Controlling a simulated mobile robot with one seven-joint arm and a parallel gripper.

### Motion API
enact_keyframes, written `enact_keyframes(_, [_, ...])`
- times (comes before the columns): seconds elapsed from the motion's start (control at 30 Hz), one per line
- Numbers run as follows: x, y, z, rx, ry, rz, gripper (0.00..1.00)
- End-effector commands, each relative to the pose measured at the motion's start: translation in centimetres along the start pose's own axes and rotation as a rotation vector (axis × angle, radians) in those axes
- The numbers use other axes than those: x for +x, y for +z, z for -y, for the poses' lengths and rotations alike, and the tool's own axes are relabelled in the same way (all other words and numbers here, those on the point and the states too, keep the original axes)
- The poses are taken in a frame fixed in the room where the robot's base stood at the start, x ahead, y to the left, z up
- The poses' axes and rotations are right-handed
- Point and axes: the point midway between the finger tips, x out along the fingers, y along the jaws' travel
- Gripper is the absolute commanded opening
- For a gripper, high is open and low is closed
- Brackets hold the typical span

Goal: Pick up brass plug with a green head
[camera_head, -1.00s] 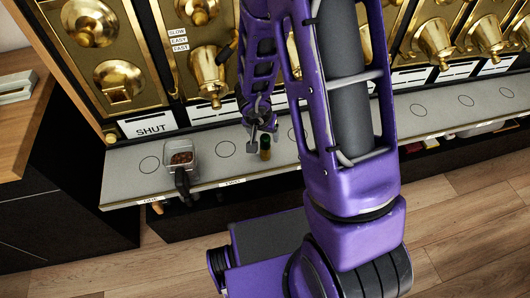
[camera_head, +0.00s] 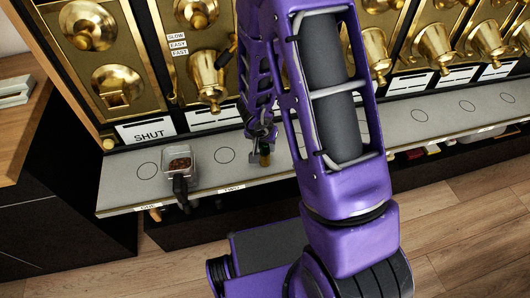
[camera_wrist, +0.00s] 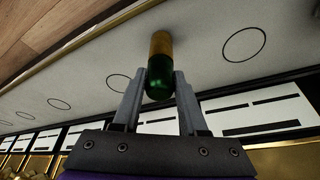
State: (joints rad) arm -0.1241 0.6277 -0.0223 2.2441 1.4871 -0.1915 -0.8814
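The brass plug with a green head (camera_wrist: 160,68) stands on the grey shelf. In the wrist view its green head is between the two fingers of my gripper (camera_wrist: 161,78), and its brass body extends beyond the fingertips. Hardly any gap shows between the head and the fingers, so I cannot tell whether they press on it. In the head view the plug (camera_head: 265,159) is small and partly covered by my gripper (camera_head: 261,146), which reaches down over it from above.
The grey shelf (camera_head: 330,143) carries drawn circles and is otherwise mostly clear. A clear container of brown bits with a dark handle (camera_head: 180,163) stands left of the plug. Brass dispensers (camera_head: 209,80) and white labels (camera_head: 145,131) line the panel behind.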

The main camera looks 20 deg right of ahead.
Motion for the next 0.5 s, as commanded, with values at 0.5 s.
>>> enact_keyframes(0.5, [-0.03, -0.01, 0.0, 0.0, 0.0, 0.0, 0.0])
